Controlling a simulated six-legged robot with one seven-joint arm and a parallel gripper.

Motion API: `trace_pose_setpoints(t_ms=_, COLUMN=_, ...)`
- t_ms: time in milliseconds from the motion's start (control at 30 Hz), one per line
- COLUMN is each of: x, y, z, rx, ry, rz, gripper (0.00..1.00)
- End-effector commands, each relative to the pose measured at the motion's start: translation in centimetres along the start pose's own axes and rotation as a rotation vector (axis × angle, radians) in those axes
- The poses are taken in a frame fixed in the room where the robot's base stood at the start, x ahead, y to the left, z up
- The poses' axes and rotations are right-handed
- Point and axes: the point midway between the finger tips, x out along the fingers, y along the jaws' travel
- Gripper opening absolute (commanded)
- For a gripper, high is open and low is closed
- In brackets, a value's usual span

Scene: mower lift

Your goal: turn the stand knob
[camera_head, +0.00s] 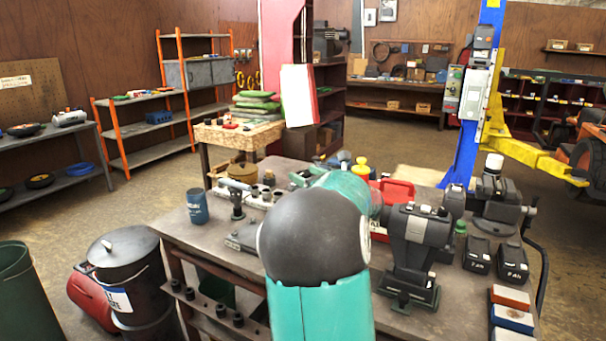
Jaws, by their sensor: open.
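No knob can be made out for certain. On the workbench (185,232), a small dark upright stand (237,203) with a wider top is left of my arm. A larger black stand-like device (414,250) is right of my arm. A dark machine with a pale cap (495,190) stands at the bench's back right. I cannot tell which of these bears the knob. My teal arm with its black joint rises from the bottom middle and reaches over the bench. My gripper is hidden behind the arm, and the arm also covers the middle of the bench.
A blue can (197,207) stands at the bench's left edge. Black batteries (477,254) and coloured blocks (511,312) lie at the right. A black bin (128,280) stands left of the bench. A blue lift post (470,110) rises behind. Floor is open at the back left.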

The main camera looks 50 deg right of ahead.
Motion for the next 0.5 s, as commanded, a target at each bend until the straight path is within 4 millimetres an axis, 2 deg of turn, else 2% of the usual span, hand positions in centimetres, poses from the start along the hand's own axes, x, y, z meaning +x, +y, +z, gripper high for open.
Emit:
trace_pose_setpoints(t_ms=200, x=1.7, y=0.1, z=0.0, rx=0.0, ry=-0.001, rz=0.001, gripper=0.57)
trace_pose_setpoints(t_ms=433, x=1.7, y=0.1, z=0.1, rx=0.0, ry=-0.001, rz=0.0, gripper=0.57)
trace_pose_setpoints(t_ms=500, x=1.7, y=0.1, z=0.1, rx=0.0, ry=-0.001, rz=0.0, gripper=0.43)
